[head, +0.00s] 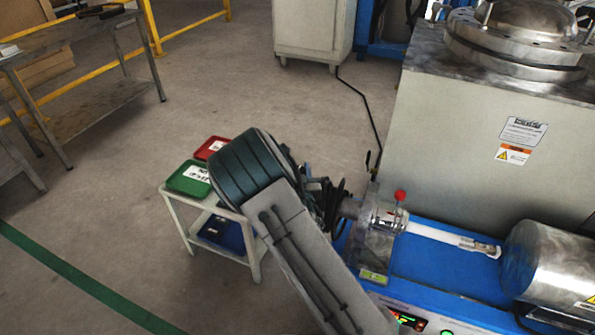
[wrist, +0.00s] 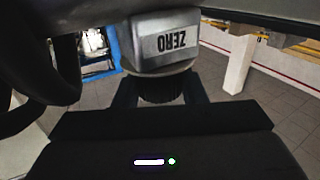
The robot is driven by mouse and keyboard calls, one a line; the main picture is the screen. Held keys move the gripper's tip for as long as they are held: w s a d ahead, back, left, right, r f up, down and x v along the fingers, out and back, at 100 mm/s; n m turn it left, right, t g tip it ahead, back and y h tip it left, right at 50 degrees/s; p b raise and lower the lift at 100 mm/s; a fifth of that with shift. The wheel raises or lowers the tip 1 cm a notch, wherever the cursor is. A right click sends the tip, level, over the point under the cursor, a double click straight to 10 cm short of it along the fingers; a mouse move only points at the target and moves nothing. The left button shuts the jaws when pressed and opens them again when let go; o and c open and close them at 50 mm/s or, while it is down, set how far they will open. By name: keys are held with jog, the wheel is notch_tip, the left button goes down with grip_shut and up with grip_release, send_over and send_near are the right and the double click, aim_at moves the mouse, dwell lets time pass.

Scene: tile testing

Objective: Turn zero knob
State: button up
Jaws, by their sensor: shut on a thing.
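In the wrist view, a grey housing with a ZERO label (wrist: 170,43) fills the upper middle. Below the label is the dark ribbed zero knob (wrist: 160,92). My gripper (wrist: 158,97) has one black finger on each side of the knob and is shut on it. In the head view, my arm reaches to the left end of the blue testing machine (head: 440,262), next to a clear-cased part with a red ball (head: 400,195). My arm hides the knob and most of the gripper there.
A small cart (head: 178,212) with a green tray (head: 189,180) and a red tray (head: 210,148) stands left of my arm. A large grey tank (head: 470,140) is behind the machine. A metal cylinder (head: 550,265) sits at its right end.

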jog(key=shift+h, duration=0.3)
jog(key=m+h, duration=0.4)
jog(key=h, duration=0.2)
jog(key=shift+m+g+h+p, duration=0.35)
jog(key=shift+m+g+h, duration=0.55)
jog(key=shift+m+h, duration=0.55)
jog(key=shift+m+g+h+p, duration=0.35)
jog(key=shift+m+g+h, duration=0.65)
jog(key=shift+h, duration=0.85)
jog(key=shift+m+h, duration=0.25)
jog(key=shift+h, duration=0.05)
jog(key=o, duration=1)
